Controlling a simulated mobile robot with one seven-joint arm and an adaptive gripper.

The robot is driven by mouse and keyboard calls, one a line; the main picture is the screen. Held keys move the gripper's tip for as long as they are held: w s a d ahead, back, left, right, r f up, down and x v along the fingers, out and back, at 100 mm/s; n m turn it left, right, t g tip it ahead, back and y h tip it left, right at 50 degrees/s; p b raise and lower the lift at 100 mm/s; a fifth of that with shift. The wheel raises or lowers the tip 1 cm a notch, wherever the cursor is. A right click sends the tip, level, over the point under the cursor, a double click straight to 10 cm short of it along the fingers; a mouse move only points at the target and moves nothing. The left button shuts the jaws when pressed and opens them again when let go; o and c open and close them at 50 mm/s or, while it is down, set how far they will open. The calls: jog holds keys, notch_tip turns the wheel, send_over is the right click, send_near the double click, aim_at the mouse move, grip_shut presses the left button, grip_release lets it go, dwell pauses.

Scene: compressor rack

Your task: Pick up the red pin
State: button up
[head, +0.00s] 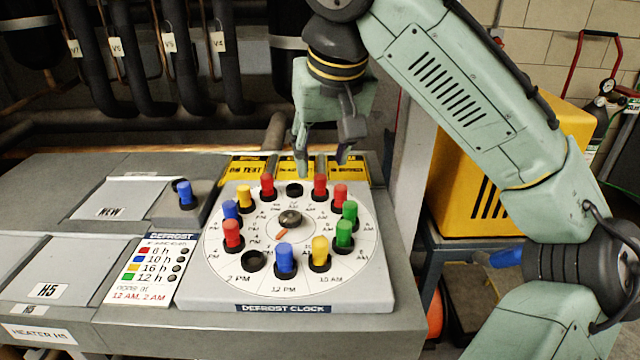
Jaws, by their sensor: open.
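Several red pins stand upright in the round white defrost clock dial (222,262). One red pin (267,186) is at the back left, one red pin (320,187) at the back right of centre, one red pin (340,194) just right of that, and one red pin (232,234) at the left front. My gripper (325,163) is open and points down over the back part of the dial, above and near the back right red pins. Nothing shows between its fingers. The exact gap to the pins is hard to tell.
Blue, yellow and green pins share the dial around a central knob (290,219). Empty dark sockets (254,261) show at front left and back. A lone blue pin (185,194) stands left of the dial, near a legend card (150,268). Dark pipes (160,60) rise behind.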

aim_at(320, 175)
jog(key=shift+p+x, duration=0.4)
jog(key=shift+x, duration=1.95)
jog(key=shift+w+d+r, duration=0.1)
jog(key=shift+w+d, duration=0.05)
jog(key=c, duration=0.9)
